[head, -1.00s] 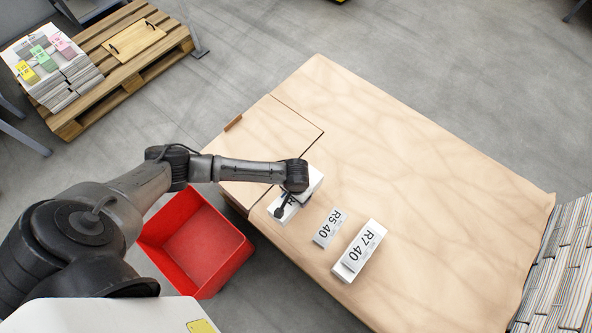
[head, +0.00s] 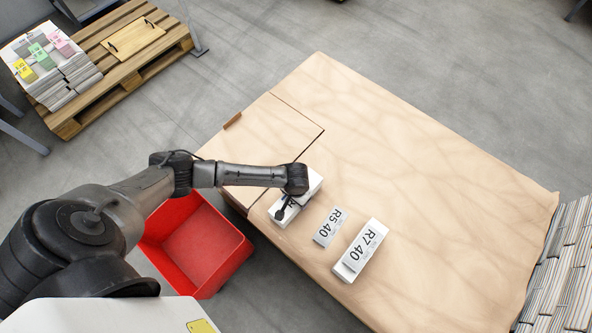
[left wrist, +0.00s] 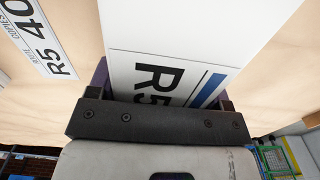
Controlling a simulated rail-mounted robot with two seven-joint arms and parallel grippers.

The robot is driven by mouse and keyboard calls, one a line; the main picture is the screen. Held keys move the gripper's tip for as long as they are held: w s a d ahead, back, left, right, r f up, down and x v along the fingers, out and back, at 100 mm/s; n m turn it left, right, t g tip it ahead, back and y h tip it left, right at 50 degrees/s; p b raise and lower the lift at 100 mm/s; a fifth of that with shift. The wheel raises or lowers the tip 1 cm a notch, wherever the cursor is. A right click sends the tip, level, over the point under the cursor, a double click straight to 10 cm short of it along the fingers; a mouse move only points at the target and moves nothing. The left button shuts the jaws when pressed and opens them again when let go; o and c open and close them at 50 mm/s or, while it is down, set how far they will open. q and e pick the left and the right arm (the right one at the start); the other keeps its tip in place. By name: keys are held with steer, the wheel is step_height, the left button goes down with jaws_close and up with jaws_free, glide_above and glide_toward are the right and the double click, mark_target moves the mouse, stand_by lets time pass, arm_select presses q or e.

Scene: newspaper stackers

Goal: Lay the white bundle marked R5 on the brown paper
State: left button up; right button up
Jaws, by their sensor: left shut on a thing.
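The white bundle marked R5 (head: 275,209) is under my left gripper (head: 291,200), at the near left part of the brown paper (head: 410,170). The left gripper is shut on it. In the left wrist view the bundle (left wrist: 150,35) sits between the jaws, its R5 print partly hidden. Whether its underside touches the paper I cannot tell. A flat label reading R5 40 (head: 328,227) lies on the paper just right of the bundle; it also shows in the left wrist view (left wrist: 40,38). My right gripper is not in view.
A white bundle with an R7 40 label (head: 361,250) lies right of the R5 label. A red bin (head: 208,245) stands below the paper's left edge. Newspaper stacks (head: 562,265) are at the right. A pallet (head: 130,72) is at upper left. The paper's far side is clear.

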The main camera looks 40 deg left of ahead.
arm_select(q)
steer(key=shift+f, duration=0.55)
stand_by(0.5)
steer(key=o, duration=1.6)
steer(key=shift+w, duration=0.1)
steer(key=shift+o, duration=0.3)
